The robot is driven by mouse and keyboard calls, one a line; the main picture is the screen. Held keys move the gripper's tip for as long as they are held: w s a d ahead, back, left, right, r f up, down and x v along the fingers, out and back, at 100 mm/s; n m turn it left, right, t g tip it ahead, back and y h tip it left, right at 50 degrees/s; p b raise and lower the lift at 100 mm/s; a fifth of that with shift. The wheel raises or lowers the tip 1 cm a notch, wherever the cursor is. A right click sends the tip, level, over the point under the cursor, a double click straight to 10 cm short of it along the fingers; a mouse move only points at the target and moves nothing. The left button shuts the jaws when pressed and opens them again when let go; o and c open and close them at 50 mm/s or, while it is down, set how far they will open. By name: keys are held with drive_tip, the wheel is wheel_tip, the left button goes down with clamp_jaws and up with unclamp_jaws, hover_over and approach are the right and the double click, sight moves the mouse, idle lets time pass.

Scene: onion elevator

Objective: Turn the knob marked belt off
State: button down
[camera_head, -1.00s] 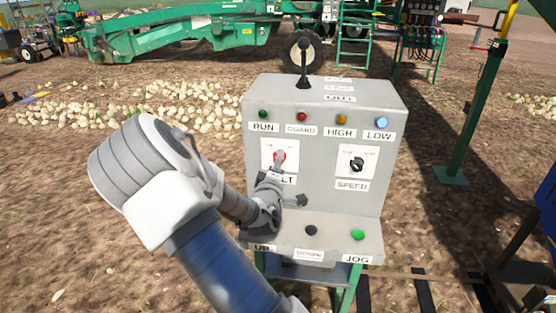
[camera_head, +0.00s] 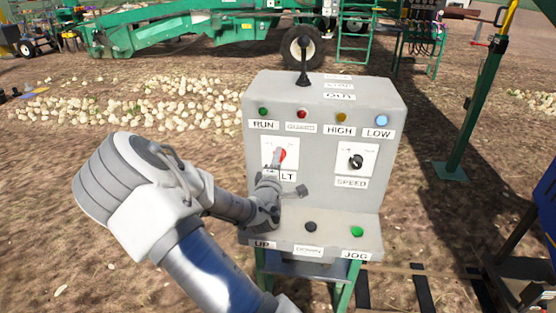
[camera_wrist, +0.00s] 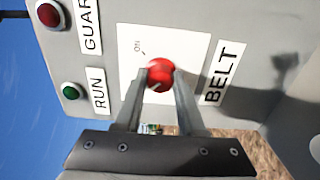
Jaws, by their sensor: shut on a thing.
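The belt knob (camera_wrist: 162,75) is red and round, on a white plate (camera_wrist: 188,50) beside the label BELT (camera_wrist: 225,72). In the wrist view my gripper (camera_wrist: 160,84) has one finger on each side of the knob, shut on it. A pale mark shows on the knob's face, and the word ON is printed on the plate. In the head view the red knob (camera_head: 283,155) shows partly behind my gripper (camera_head: 278,158), which reaches it from the lower left. My arm hides part of the BELT label there.
The grey control box (camera_head: 225,232) also carries a black speed knob (camera_head: 356,162), several lamps along the top, a black lever (camera_head: 303,62) on top and push buttons on its lower ledge, such as the green jog button (camera_head: 357,231). Open ground lies to the left.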

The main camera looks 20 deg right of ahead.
drive_tip(key=c, duration=0.5)
unclamp_jaws()
drive_tip(key=p+v, duration=0.8)
drive_tip(key=v, duration=0.9)
drive_tip(key=shift+a, duration=0.2)
drive_tip(key=shift+s, duration=0.15)
